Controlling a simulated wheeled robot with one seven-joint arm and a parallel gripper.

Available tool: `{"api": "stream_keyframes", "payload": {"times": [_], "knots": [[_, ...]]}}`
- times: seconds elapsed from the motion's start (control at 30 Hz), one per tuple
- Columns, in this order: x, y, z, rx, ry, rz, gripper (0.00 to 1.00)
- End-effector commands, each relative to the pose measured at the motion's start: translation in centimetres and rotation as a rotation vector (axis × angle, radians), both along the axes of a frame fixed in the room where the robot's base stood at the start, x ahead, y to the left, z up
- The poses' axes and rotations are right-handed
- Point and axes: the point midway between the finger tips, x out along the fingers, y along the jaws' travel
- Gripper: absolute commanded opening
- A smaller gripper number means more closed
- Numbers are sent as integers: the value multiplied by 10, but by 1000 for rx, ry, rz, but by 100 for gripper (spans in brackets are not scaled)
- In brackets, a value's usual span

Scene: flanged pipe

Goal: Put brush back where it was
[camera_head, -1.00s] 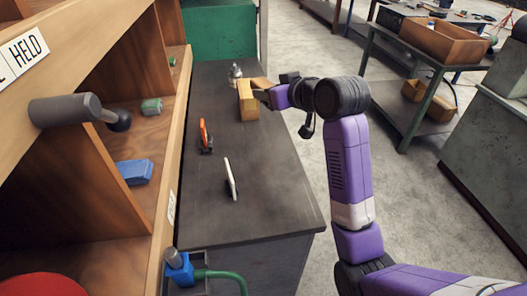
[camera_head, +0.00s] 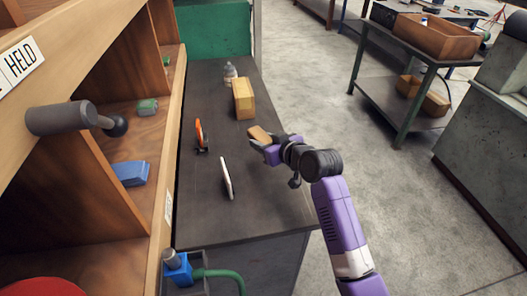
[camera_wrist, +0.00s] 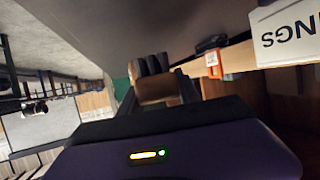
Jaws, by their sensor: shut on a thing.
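My gripper (camera_head: 268,148) is shut on the brush (camera_head: 259,134), a small wooden-backed piece. The brush is held over the right part of the dark bench top, apart from the yellowish wooden block (camera_head: 243,98). In the wrist view the brush (camera_wrist: 156,88) sits between my two fingers, with dark, bristle-like tufts along one side. My fingers hide part of it in the head view.
A wooden shelf unit (camera_head: 150,190) borders the left. Open floor lies right.

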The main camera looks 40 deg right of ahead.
Motion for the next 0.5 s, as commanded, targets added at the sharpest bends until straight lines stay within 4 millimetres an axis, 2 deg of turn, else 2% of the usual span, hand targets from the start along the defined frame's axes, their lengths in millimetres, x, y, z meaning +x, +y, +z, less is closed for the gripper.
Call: {"api": "stream_keyframes", "payload": {"times": [0.1,0.33,0.5], "knots": [[0,0,-8,1,0,-1,0],[0,-1,-39,2,1,-2,0],[0,0,-46,-2,-1,-1,0]]}}
